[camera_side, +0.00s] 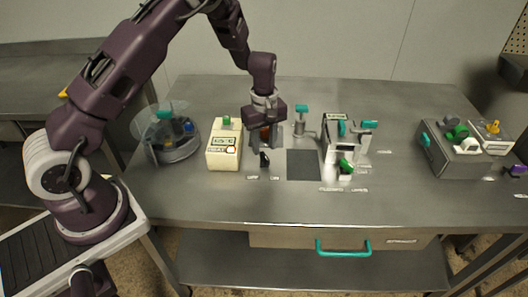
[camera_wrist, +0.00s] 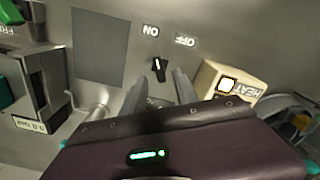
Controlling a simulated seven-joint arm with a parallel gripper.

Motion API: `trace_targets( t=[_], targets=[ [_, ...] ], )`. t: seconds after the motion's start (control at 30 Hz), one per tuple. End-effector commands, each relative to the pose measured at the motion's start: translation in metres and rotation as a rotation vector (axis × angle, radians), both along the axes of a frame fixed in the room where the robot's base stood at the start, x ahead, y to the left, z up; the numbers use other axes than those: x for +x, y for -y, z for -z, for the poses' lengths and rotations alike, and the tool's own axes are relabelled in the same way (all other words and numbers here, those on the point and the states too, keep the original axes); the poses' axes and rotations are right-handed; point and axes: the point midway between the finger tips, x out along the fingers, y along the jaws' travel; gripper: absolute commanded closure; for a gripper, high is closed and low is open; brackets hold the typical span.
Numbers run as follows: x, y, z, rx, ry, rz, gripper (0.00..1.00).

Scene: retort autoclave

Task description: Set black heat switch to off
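The black heat switch (camera_side: 264,160) is a small black knob on the steel table, right of the cream HEAT box (camera_side: 222,157). In the wrist view the switch (camera_wrist: 159,70) has a white mark tilted slightly toward the ON label (camera_wrist: 150,30); the OFF label (camera_wrist: 185,41) is to its right. The HEAT box (camera_wrist: 222,84) shows a lit button. My gripper (camera_side: 264,145) points down just behind the switch in the side view. In the wrist view its fingers (camera_wrist: 160,84) are apart, with nothing between them; whether they touch the switch is unclear.
A dark square pad (camera_side: 303,165) lies right of the switch. A round transparent container (camera_side: 168,140) is at left. A grey box (camera_side: 462,158) is at far right. The table front is mostly clear.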

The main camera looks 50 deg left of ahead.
Motion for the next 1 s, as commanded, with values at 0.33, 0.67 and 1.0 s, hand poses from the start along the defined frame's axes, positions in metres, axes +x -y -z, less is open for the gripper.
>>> trace_targets(
  t=[0.33,0.67,1.0],
  targets=[
    [-0.001,0.000,0.035,-0.001,0.000,0.002,0.65],
    [-0.001,0.000,0.035,-0.001,0.000,0.003,1.00],
    [-0.001,0.000,0.034,-0.001,0.000,0.019,1.00]
  ],
)
